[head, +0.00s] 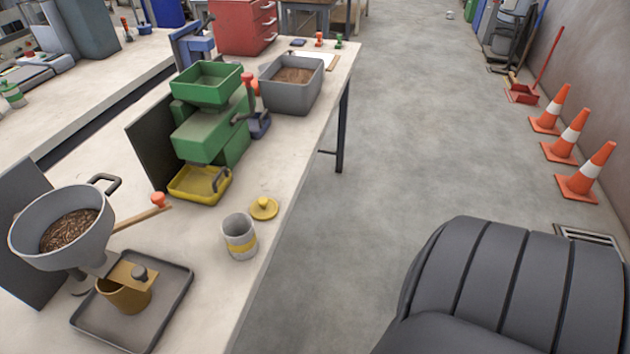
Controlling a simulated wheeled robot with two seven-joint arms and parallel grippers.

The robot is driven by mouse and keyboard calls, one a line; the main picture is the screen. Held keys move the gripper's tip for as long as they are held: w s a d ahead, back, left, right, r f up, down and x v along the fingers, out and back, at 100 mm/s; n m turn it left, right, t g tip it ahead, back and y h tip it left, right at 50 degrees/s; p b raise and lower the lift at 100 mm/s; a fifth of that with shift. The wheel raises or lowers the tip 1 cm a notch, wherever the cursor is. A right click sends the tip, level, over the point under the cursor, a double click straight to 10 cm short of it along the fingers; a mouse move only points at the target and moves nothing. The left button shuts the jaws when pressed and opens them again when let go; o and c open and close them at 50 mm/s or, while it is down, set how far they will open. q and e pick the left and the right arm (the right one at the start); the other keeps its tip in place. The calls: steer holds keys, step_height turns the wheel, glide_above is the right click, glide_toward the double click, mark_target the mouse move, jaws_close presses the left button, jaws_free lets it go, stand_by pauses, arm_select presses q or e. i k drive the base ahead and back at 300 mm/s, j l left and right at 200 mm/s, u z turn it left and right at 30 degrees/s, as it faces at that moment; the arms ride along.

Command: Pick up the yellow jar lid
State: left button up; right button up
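The yellow jar lid (263,209) lies on the pale workbench, close to its right edge. It is a round disc with a small knob on top. A grey jar with a yellow band (240,238) stands upright and open just in front of it, to the lower left. A yellow tray (199,186) under the green machine is behind the lid, to the left. Neither of my grippers shows in the head view.
The green machine (211,128) and a grey bin of pellets (291,84) stand farther back on the bench (215,288). A grey funnel (62,236) stands over a dark tray (172,306) at the left. Orange cones (584,171) line the right wall; the floor between is clear.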

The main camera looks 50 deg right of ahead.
mark_target(262, 209)
steer(key=k+j+z, duration=0.15)
steer(key=z, duration=1.1)
